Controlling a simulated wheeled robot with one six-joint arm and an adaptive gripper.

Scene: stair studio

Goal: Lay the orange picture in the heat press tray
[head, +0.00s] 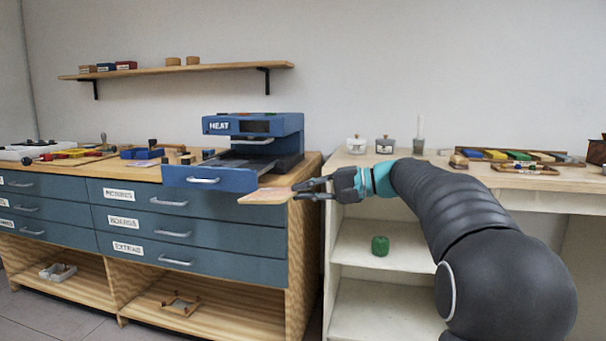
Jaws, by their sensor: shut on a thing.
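The blue heat press (228,126), marked HEAT, stands on the blue-grey drawer cabinet. Its tray (240,181) is slid out toward me, with a blue front and a pale handle. The part of the tray behind that front is dark, and I see nothing lying on it. My gripper (303,190) is shut on the edge of a flat, pale orange picture (265,196). The picture is held about level, just right of and in front of the tray's front, out past the cabinet's front edge. The picture's face is too small to make out.
The cabinet top left of the press holds several small tools and a blue block (148,154). A wall shelf (180,70) hangs above.

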